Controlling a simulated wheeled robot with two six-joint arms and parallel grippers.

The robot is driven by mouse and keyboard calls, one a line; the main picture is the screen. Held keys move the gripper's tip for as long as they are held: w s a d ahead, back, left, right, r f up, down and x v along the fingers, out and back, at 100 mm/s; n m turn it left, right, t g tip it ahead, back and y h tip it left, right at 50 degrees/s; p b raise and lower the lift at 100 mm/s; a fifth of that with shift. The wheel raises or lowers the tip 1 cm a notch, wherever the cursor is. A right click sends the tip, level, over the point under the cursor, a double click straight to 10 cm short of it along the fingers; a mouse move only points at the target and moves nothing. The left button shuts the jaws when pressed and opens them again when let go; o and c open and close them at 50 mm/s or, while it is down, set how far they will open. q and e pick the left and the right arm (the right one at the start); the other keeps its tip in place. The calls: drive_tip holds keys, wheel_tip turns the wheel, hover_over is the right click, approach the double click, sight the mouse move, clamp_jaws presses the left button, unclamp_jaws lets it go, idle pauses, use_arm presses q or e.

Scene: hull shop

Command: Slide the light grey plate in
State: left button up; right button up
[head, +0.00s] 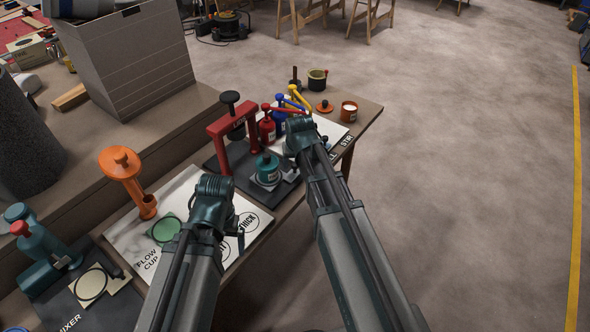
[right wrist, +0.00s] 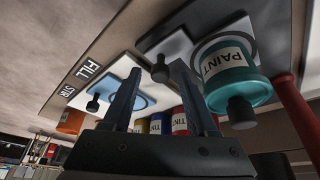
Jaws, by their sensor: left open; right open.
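The light grey plate (head: 288,178) lies on the dark base of the red press (head: 229,132), partly hidden by a teal paint can (head: 267,168) standing on it. In the right wrist view the plate (right wrist: 174,46) shows with a black knob (right wrist: 160,70) and the teal can (right wrist: 237,80) on it. My right gripper (right wrist: 160,82) is open and empty, with the knob appearing between its fingers; I cannot tell whether they touch it. In the head view its fingers are mostly hidden by my wrist. My left gripper (head: 238,226) is open over the flow cup board.
Red (head: 267,128), blue and yellow tint dispensers stand behind my right wrist. An orange flow cup stand (head: 122,165) and a teal mixer (head: 42,243) stand left. Open floor lies right.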

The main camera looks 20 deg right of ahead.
drive_tip(key=shift+w+f, duration=0.1)
drive_tip(key=shift+f, duration=0.1)
clamp_jaws()
idle(1.3)
